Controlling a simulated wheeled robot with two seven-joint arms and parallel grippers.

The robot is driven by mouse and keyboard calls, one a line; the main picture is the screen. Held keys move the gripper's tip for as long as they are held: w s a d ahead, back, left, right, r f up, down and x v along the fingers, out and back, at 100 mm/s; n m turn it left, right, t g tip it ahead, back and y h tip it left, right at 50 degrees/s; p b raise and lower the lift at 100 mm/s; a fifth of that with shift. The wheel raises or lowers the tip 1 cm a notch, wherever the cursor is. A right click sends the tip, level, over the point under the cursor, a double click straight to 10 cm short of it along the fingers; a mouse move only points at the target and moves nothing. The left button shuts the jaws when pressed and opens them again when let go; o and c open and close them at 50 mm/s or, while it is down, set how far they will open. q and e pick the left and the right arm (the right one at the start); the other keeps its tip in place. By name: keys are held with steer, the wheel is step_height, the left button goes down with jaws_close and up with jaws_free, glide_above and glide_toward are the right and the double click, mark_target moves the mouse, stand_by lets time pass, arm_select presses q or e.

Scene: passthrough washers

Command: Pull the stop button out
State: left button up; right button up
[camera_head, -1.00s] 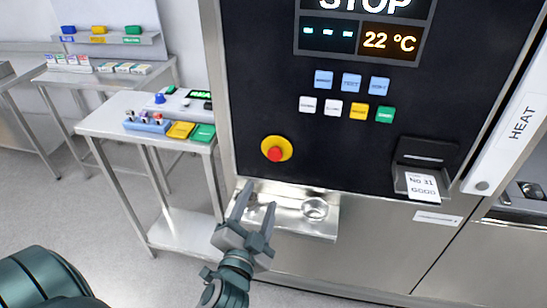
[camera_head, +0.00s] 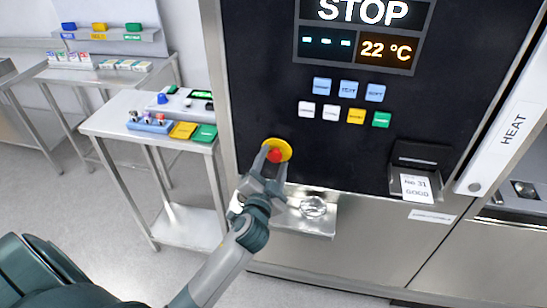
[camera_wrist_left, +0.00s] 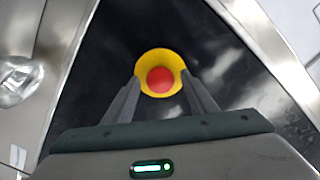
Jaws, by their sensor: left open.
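The stop button (camera_head: 275,155) is a red knob on a round yellow base on the machine's black panel. In the left wrist view the red knob (camera_wrist_left: 160,80) sits in the middle of its yellow ring (camera_wrist_left: 149,61), between the fingers. My left gripper (camera_head: 272,163) is open, its two fingers on either side of the red knob. In the left wrist view the gripper (camera_wrist_left: 161,90) has a finger at left and a finger at right of the knob. I cannot tell whether they touch it. The display (camera_head: 362,12) above reads STOP. My right gripper is not in view.
A steel shelf with a round cup (camera_head: 313,206) juts out just below the button. A card slot (camera_head: 416,166) with a paper ticket is to the right, and small coloured keys (camera_head: 356,116) are above. A side table (camera_head: 110,124) stands at left.

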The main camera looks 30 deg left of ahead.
arm_select(q)
steer(key=shift+w+a, duration=0.1)
steer(key=shift+w, duration=0.2)
steer(key=shift+c, duration=0.4)
jaws_close()
steer(key=shift+s+f, duration=0.1)
steer(key=shift+s, duration=0.4)
jaws_free()
steer(key=shift+d, duration=0.2)
steer(key=shift+o, duration=0.4)
steer(key=shift+s, duration=0.15)
